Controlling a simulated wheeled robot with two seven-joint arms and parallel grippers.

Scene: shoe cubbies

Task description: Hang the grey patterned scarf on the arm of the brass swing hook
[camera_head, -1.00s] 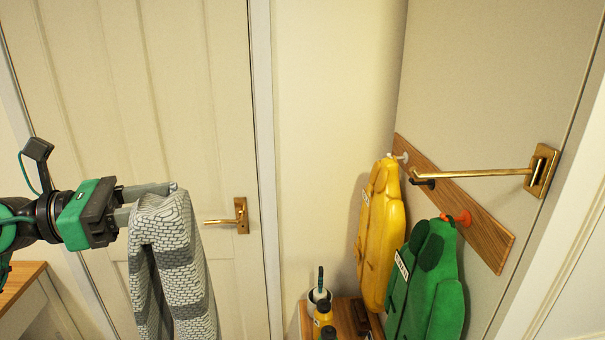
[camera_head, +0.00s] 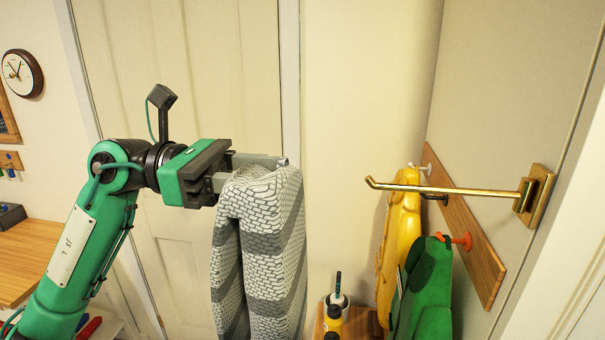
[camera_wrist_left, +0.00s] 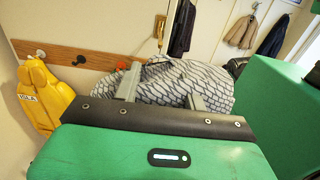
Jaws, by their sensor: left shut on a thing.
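The grey patterned scarf (camera_head: 272,240) hangs folded in two lengths from my left gripper (camera_head: 262,165), which is shut on its top. It also shows between the fingers in the left wrist view (camera_wrist_left: 165,82). The brass swing hook (camera_head: 450,188) sticks out from the right wall on a square plate (camera_head: 535,195). Its arm points left, with a small upturned tip. The scarf is left of the tip and apart from it, with a clear gap between. My right gripper is not in view.
A wooden peg rail (camera_head: 465,225) runs along the right wall below the hook. Bottles (camera_head: 333,320) stand on a wooden top below. A door is behind the scarf, and a clock (camera_head: 22,74) hangs at left.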

